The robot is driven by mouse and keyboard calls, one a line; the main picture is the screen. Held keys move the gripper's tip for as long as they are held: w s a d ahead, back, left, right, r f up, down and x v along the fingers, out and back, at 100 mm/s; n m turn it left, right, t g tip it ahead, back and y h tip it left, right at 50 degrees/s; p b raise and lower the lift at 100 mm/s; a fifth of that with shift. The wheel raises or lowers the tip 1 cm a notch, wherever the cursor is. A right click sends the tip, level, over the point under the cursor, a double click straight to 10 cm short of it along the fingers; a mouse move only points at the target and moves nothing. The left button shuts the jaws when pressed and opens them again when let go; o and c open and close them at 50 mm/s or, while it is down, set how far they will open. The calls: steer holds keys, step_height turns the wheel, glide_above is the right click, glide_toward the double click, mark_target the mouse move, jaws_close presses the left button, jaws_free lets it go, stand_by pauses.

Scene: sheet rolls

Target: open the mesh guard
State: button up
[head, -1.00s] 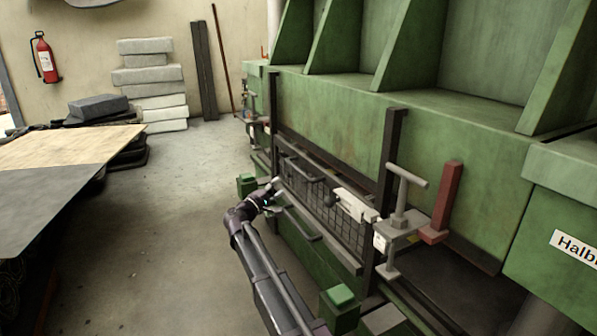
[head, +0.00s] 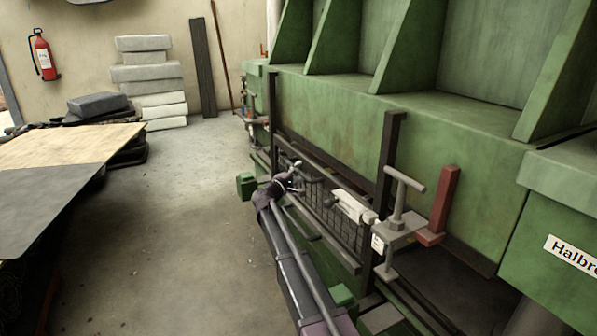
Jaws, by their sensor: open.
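The mesh guard (head: 349,232) is a dark grid panel set low in the front of the green machine, between two dark upright posts. It looks lowered across the opening. A dark bar handle (head: 302,222) runs along its lower front. My gripper (head: 293,170) is open, at the guard's far left part, near its upper edge. My gripper and wrist hide part of the panel there. I cannot tell whether the fingers touch the guard.
A white part (head: 352,206) with a dark knob sits at the guard's top. A grey clamp (head: 401,222) and red bar (head: 440,205) stand right of the near post (head: 391,160). A table (head: 65,165) stands left, with clear floor (head: 180,220) between.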

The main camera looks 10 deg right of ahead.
jaws_close()
steer(key=shift+r, duration=0.1)
stand_by(0.3)
step_height(320, 180, up, 24)
steer(key=p, duration=2.4)
jaws_free()
